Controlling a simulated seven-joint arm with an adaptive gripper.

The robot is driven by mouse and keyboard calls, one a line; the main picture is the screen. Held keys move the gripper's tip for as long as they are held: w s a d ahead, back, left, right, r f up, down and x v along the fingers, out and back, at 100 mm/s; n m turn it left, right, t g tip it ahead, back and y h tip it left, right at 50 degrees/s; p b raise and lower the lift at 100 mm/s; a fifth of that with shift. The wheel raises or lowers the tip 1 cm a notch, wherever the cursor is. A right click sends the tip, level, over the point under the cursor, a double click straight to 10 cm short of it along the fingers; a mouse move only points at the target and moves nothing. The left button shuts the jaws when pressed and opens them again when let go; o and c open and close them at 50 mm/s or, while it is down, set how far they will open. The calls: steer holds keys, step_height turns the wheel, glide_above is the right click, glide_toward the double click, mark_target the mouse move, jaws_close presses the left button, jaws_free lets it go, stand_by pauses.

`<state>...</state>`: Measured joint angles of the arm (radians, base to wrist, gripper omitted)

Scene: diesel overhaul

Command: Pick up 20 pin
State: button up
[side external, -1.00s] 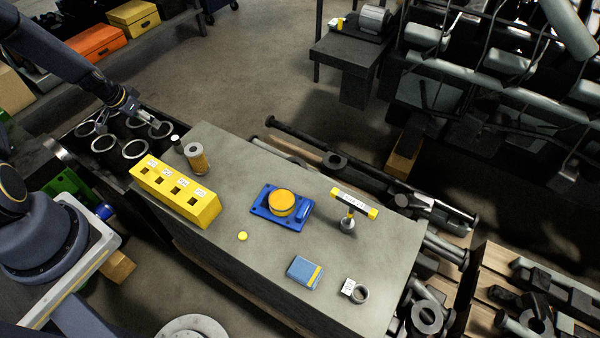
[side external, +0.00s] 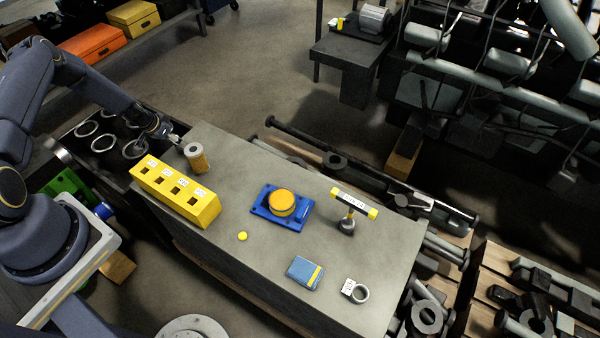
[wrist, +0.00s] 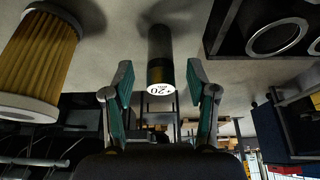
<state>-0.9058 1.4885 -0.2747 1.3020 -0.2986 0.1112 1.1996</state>
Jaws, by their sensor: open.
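The 20 pin (wrist: 160,60) is a dark cylinder with a white end marked "20" in the wrist view. My gripper (wrist: 158,78) is open, with one finger on each side of the pin's labelled end in that picture. Gaps show between the pin and both fingers, and I cannot tell how deep the pin lies between them. In the side view my gripper (side external: 176,138) is at the left end of the grey bench, and the pin is hidden or too small to make out there.
A tan filter cylinder (side external: 196,158) stands close beside my gripper, also large in the wrist view (wrist: 40,60). A yellow block with square holes (side external: 175,190) is in front. The engine block with round bores (side external: 103,143) is to the left. A blue fixture (side external: 265,212) sits mid-bench.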

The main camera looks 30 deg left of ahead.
steer(key=shift+w+f, duration=0.25)
steer(key=shift+f, duration=0.45)
jaws_close()
